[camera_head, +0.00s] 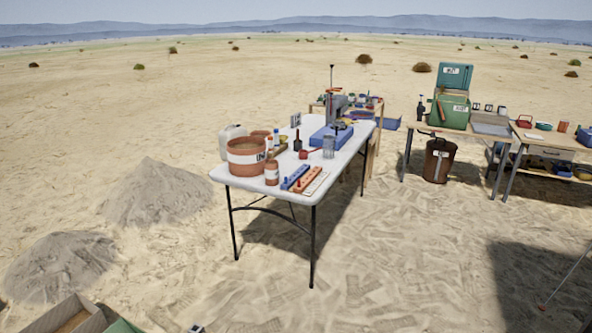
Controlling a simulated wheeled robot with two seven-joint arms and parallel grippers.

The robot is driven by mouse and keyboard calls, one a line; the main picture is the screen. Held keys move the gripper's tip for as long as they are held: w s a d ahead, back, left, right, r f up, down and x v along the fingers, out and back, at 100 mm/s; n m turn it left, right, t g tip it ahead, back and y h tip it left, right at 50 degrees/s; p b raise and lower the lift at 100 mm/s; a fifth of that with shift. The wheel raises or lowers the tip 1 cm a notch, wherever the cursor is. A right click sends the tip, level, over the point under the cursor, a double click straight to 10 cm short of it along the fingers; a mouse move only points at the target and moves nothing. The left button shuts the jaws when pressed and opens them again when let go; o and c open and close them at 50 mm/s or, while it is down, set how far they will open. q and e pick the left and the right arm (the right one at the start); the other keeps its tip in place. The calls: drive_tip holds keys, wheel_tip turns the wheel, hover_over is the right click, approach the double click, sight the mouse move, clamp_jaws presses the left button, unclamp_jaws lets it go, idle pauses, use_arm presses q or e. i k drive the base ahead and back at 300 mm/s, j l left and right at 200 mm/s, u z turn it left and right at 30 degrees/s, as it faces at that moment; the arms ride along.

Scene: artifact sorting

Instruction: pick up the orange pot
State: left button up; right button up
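A large round orange-brown pot (240,170) with a pale label stands upright near the left end of the white folding table (335,175). A smaller orange-brown rounded thing (262,134) shows just behind it, and I cannot tell its exact shape. An orange-brown bottle (272,173) with a white label stands close to the large pot at its front right. Neither of my grippers is in view.
White jug (230,138), dark brush (297,141), glass jar (328,147), blue (296,177) and orange (308,181) racks share the table. Sand piles (155,192) lie left; an open box (70,318) sits bottom left. Sand before the table is clear. Worktables (510,133) stand right.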

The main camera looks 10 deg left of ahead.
sight(272, 173)
drive_tip(key=i+l, duration=0.25)
drive_tip(key=i, duration=0.25)
drive_tip(key=i+l, duration=0.2)
drive_tip(key=i, duration=0.3)
drive_tip(key=i+l, duration=0.25)
drive_tip(key=i, duration=0.3)
drive_tip(key=i+j, duration=0.35)
drive_tip(key=i, duration=0.15)
drive_tip(key=i+j, duration=0.3)
drive_tip(key=i, duration=0.2)
drive_tip(key=i+j, duration=0.15)
drive_tip(key=j, duration=0.2)
drive_tip(key=i+j, duration=0.1)
drive_tip(key=j, duration=0.3)
drive_tip(key=u, duration=0.05)
